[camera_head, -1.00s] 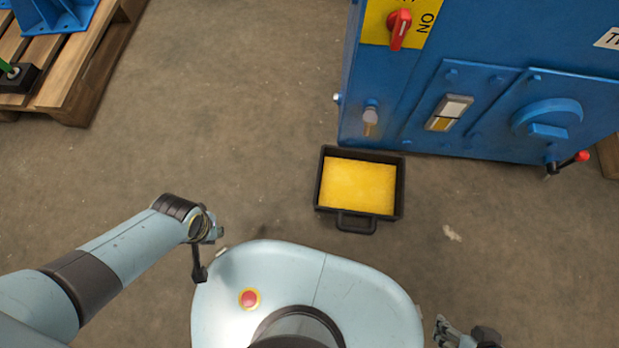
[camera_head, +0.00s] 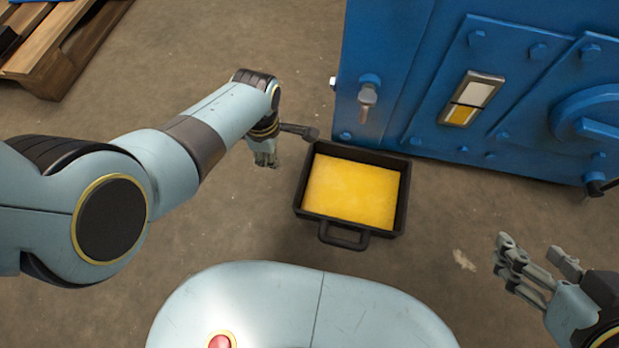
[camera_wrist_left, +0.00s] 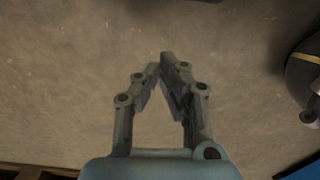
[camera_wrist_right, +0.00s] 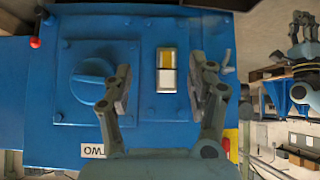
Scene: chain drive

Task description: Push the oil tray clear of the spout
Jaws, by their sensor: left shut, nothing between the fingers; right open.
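The oil tray (camera_head: 318,226) is a black rectangular pan with yellow oil (camera_head: 350,188) in it and a handle on its near side. It sits on the floor in front of the blue machine.
The blue machine (camera_head: 430,60) stands behind the tray, with a level window (camera_head: 473,98) on its face. A wooden pallet (camera_head: 60,60) lies at the far left. The floor between tray and pallet is clear apart from my left arm.

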